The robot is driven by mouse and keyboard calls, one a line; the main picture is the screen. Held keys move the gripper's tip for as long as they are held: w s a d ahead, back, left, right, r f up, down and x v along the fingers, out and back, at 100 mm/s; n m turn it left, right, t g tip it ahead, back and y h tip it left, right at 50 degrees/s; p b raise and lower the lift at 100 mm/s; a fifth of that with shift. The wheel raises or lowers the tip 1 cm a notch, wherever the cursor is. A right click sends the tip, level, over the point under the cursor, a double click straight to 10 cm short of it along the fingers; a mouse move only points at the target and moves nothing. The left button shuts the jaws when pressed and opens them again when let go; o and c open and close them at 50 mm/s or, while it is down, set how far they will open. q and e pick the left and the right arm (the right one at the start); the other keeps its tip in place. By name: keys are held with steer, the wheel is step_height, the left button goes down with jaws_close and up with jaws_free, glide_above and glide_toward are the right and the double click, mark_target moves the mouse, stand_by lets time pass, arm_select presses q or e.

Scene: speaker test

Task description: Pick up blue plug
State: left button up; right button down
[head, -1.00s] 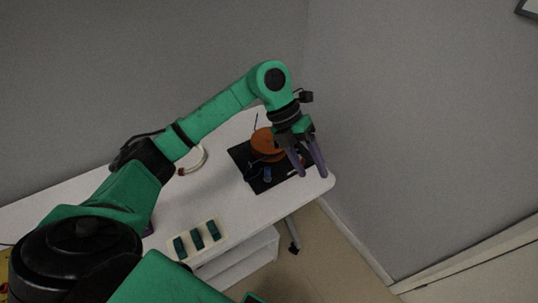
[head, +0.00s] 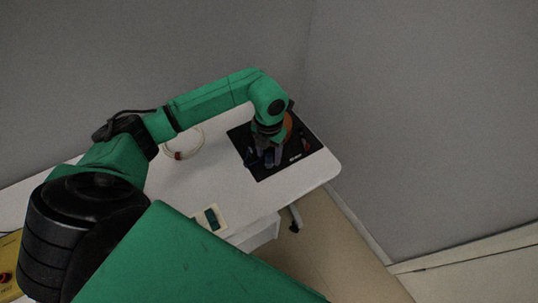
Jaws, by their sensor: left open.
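The blue plug (head: 269,160) is a small dark-blue piece on a black mat (head: 262,172) on the white table; it is small and partly covered by my gripper. My left gripper (head: 267,157) is open and points down over the mat. Its fingers are close around or beside the plug; I cannot tell whether they touch it. An orange round thing (head: 288,127) is partly hidden behind my gripper. My right gripper is not in view.
A white looped cable (head: 201,146) with a red end lies on the table left of the mat. A pale block with a dark green slot (head: 211,218) is near the front edge, partly hidden. The table (head: 225,185) is clear between them. Grey walls stand behind.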

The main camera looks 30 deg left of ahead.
arm_select(q)
steer(key=shift+f, duration=0.5)
jaws_close()
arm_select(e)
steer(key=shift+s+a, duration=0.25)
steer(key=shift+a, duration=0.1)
arm_select(q)
steer(key=shift+w, duration=0.1)
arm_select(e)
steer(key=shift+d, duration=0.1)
